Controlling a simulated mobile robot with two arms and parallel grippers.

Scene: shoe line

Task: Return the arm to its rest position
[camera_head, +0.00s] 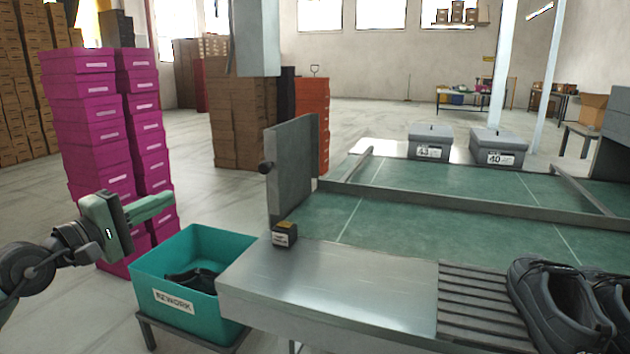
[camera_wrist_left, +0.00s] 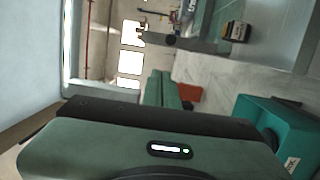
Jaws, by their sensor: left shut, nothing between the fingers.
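My left arm comes in from the left edge in the head view. My left gripper (camera_head: 158,205) hangs in the air above and left of the teal bin, in front of the magenta boxes, with its fingers pointing right. Its fingers are together, with nothing held. In the left wrist view the gripper (camera_wrist_left: 163,90) shows its green body and closed fingers, with the room seen sideways. My right gripper is in neither view.
A teal bin (camera_head: 228,317) labelled REWORK holds dark shoes. Beside it are a metal table (camera_head: 330,295), a small black box (camera_head: 284,234) and an upright grey panel (camera_head: 290,165). Magenta box stacks (camera_head: 95,130) stand behind the gripper. Dark shoes (camera_head: 560,310) sit at the right.

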